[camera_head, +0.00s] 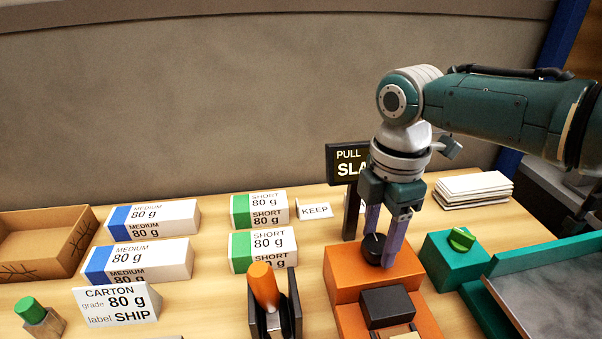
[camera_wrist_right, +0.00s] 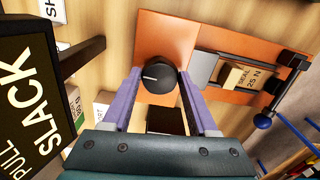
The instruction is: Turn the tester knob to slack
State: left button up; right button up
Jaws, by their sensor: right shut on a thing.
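The orange tester (camera_head: 345,287) stands on the table right of centre, with a round black knob (camera_head: 373,249) on top. My right gripper (camera_head: 380,252) reaches down from above, its purple fingers on either side of the knob, shut on it. In the right wrist view the knob (camera_wrist_right: 160,78) sits between the fingertips, and its white mark points left. A dark sign (camera_wrist_right: 28,95) reads "PULL SLACK" in that view; in the head view the sign (camera_head: 343,155) is partly hidden behind my right gripper. My left gripper is not in view.
White reams (camera_head: 165,215) with blue or green ends stand left. An orange-handled tool (camera_head: 263,285) stands in a dark holder left of the tester. A teal box with a green knob (camera_head: 461,240), a paper stack (camera_head: 472,188) and a teal-edged tray (camera_head: 540,252) are right.

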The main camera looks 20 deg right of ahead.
aim_at(378, 242)
jog(key=shift+a+n, duration=0.1)
jog(key=shift+n, duration=0.4)
jog(key=o, duration=1.4)
jog(key=shift+c, duration=0.2)
notch_tip(378, 242, up, 10)
jog(key=p, duration=0.1)
jog(key=shift+p, duration=0.3)
